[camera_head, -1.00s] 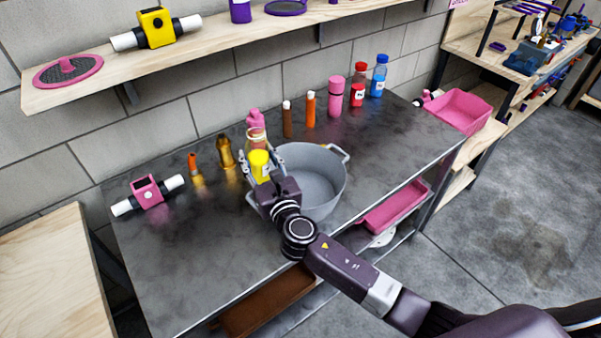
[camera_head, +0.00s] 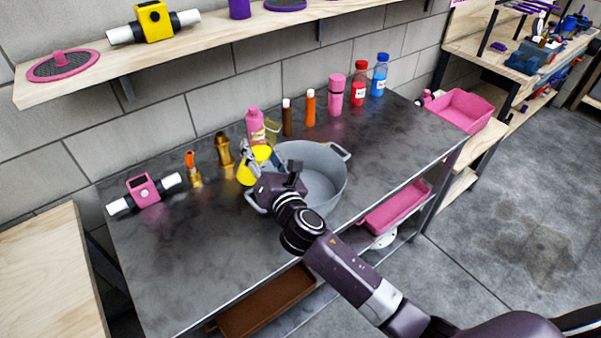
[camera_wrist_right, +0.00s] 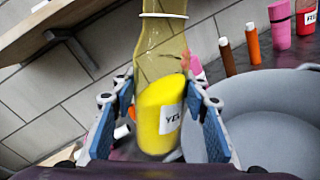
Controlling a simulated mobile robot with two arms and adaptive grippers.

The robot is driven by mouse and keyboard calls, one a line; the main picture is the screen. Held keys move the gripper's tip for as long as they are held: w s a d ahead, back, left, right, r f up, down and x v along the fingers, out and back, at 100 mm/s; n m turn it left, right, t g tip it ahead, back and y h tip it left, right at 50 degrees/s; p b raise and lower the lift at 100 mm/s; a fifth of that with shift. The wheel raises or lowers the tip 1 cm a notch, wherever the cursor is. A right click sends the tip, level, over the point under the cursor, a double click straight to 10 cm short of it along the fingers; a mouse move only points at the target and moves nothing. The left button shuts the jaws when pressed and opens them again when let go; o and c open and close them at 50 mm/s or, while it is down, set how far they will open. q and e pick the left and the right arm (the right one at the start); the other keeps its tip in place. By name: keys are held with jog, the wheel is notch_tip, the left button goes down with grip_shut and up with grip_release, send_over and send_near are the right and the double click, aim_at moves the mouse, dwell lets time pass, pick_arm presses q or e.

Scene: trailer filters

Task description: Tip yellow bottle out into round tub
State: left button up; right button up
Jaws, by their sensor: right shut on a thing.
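The yellow bottle (camera_head: 262,152) is held off the grey bench beside the left rim of the round tub. It leans to the right, its clear olive neck toward the tub. In the right wrist view the yellow bottle (camera_wrist_right: 158,118) has a clear upper part, yellow contents low down with a slanted top, and a white label. My right gripper (camera_head: 257,164) is shut on its lower body; both fingers (camera_wrist_right: 162,115) show around it. The grey round tub (camera_head: 333,188) stands upright on the bench, and its inside looks empty where visible. My left gripper is not in view.
A pink bottle (camera_head: 253,120) stands just behind the held bottle. A brown-gold bottle (camera_head: 224,150) and a small orange-tipped item (camera_head: 192,170) stand to the left. Several tubes and bottles line the wall behind the tub. The bench front is clear.

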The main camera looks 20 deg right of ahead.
aim_at(262, 168)
jog(key=shift+d+f+m+b, duration=0.2)
jog(key=shift+f+m+b, duration=0.5)
jog(key=shift+f+b, duration=0.35)
jog(key=shift+a, duration=0.1)
jog(key=shift+f+m+b, duration=0.15)
jog(key=shift+m+b, duration=0.4)
jog(key=shift+m, duration=0.15)
jog(key=shift+a+m+b, duration=0.3)
jog(key=shift+m+b, duration=0.15)
jog(key=shift+m, duration=0.15)
jog(key=shift+s+a+f+m+b, duration=0.1)
jog(key=shift+a+f+m+b, duration=0.05)
jog(key=shift+m+b, duration=0.2)
jog(key=shift+a+f+m+y+b, duration=0.2)
jog(key=shift+f+m+b, duration=0.65)
jog(key=shift+b, duration=0.55)
jog(key=shift+a+f+m+y+b, duration=0.15)
jog(key=shift+f+m+b, duration=0.65)
jog(key=shift+b, duration=0.6)
jog(key=shift+d+r, duration=0.1)
jog(key=shift+r, duration=0.05)
jog(key=shift+d+m+p, duration=0.65)
jog(key=shift+m+p, duration=0.15)
jog(key=shift+p, duration=0.05)
